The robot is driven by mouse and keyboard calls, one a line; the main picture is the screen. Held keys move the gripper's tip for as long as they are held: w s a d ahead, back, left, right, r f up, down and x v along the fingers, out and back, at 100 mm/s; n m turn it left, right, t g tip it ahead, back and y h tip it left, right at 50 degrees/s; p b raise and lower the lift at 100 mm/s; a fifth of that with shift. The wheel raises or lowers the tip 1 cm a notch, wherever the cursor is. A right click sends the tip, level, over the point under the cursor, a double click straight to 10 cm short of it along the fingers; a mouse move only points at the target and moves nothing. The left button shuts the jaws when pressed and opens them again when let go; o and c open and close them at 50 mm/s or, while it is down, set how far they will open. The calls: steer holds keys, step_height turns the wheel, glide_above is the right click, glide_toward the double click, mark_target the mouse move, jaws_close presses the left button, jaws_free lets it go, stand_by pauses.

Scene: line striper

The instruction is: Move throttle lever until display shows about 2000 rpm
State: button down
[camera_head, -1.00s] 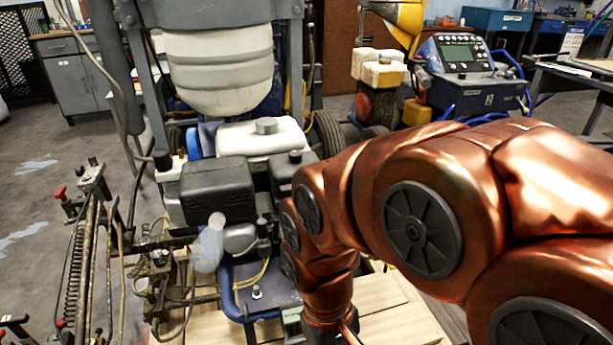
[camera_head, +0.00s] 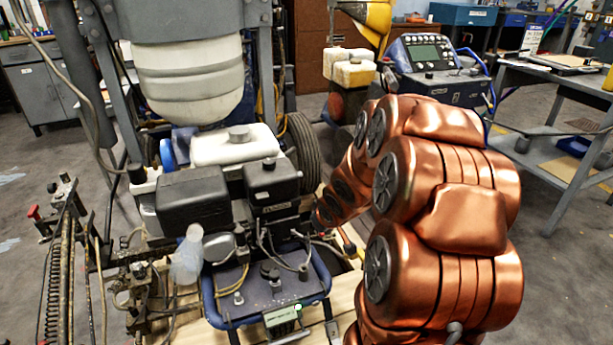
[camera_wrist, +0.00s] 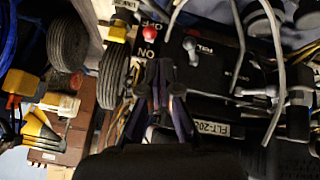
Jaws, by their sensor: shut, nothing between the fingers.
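The line striper's engine (camera_head: 195,200) stands centre left in the head view. A small box with a pale green face, likely the rpm display (camera_head: 282,316), is at its front; I cannot read a number. In the wrist view, the engine side shows a red ON/OFF switch (camera_wrist: 147,34) and a grey-tipped lever (camera_wrist: 190,46) beside a dark label. I cannot tell for sure which lever is the throttle. My gripper (camera_wrist: 164,82) is shut and empty, close to the engine side below the switch, apparently touching nothing. In the head view it is hidden behind my arm and the engine.
Hoses and cables (camera_wrist: 270,60) run close by my gripper in the wrist view. A black tyre (camera_head: 302,150) stands behind the engine. A blue console with a screen (camera_head: 424,52) is at the back. A workbench (camera_head: 545,85) stands at the right, with open floor before it.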

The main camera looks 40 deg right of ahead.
steer(key=w+d+r+t+y+p, duration=0.25)
steer(key=w+d+r+t, duration=0.2)
steer(key=d+t, duration=0.45)
steer(key=b+x, duration=0.3)
steer(key=x, duration=1)
steer(key=shift+w+a, duration=0.2)
steer(key=shift+w, duration=0.15)
steer(key=shift+r+y, duration=0.15)
steer(key=shift+y, duration=0.1)
